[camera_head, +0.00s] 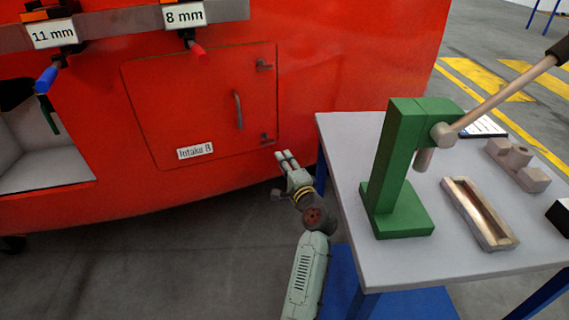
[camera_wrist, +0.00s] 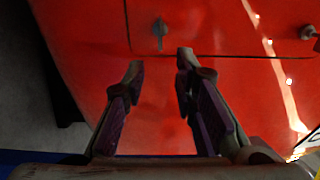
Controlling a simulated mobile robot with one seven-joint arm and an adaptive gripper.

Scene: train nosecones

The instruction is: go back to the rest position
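My gripper (camera_head: 284,157) is in front of the red train nosecone (camera_head: 340,60), just right of and below the closed hatch (camera_head: 205,105) labelled "Intake B". In the wrist view my gripper (camera_wrist: 159,68) has its two fingers apart with nothing between them. The red surface (camera_wrist: 215,28) shows past the fingertips, along with the hatch's lower edge and a small dark fitting (camera_wrist: 159,33). Whether the fingertips touch the red surface cannot be told.
A grey table (camera_head: 400,268) stands close on the right of my arm. It carries a green press (camera_head: 394,170) with a long lever, a metal tray (camera_head: 459,189) and a grey block (camera_head: 519,168). Tools hang under the labels "11 mm" (camera_head: 53,33) and "8 mm" (camera_head: 184,16).

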